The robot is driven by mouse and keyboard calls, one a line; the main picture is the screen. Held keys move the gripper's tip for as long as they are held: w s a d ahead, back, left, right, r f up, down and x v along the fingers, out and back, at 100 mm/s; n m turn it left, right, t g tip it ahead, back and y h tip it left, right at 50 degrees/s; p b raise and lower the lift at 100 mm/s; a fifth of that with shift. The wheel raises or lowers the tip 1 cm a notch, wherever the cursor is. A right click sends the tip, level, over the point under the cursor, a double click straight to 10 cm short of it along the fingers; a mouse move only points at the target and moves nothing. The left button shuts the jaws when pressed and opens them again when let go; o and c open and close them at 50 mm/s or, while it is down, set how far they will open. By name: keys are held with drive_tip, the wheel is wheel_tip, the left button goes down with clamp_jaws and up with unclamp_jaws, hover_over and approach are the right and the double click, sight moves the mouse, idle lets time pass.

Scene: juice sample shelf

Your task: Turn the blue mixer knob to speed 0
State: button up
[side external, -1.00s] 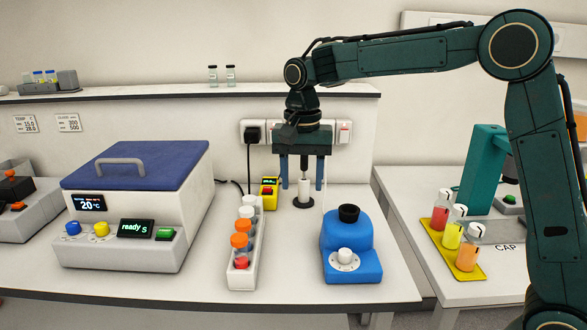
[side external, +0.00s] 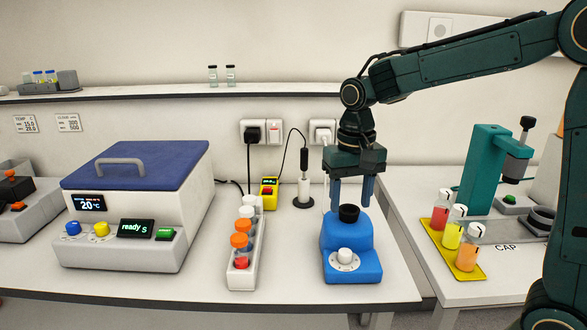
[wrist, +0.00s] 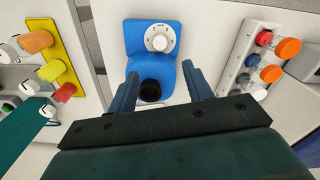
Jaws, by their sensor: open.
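The blue mixer (side external: 350,262) stands on the bench near its front right. Its white knob (side external: 345,256) sits on a marked white dial on the front; the dial's numbers are too small to read. A black cup (side external: 348,213) tops the mixer. My gripper (side external: 351,205) is open and empty, above the back of the mixer, its fingers either side of the black cup. In the wrist view the mixer (wrist: 137,37) lies beyond the fingertips (wrist: 161,80), and the knob (wrist: 159,42) is in plain sight, apart from the fingers.
A white rack (side external: 241,280) with orange- and white-capped tubes stands left of the mixer. A probe on a round stand (side external: 304,190) is behind it. A yellow tray (side external: 452,247) with juice bottles lies on the right bench. The bench in front of the mixer is mostly clear.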

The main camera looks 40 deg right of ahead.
sight(345, 251)
wheel_tip(345, 251, down, 13)
drive_tip(key=shift+r, duration=0.1)
idle(0.5)
drive_tip(key=c, duration=1)
drive_tip(key=shift+o, duration=0.2)
drive_tip(key=shift+n, duration=2.3)
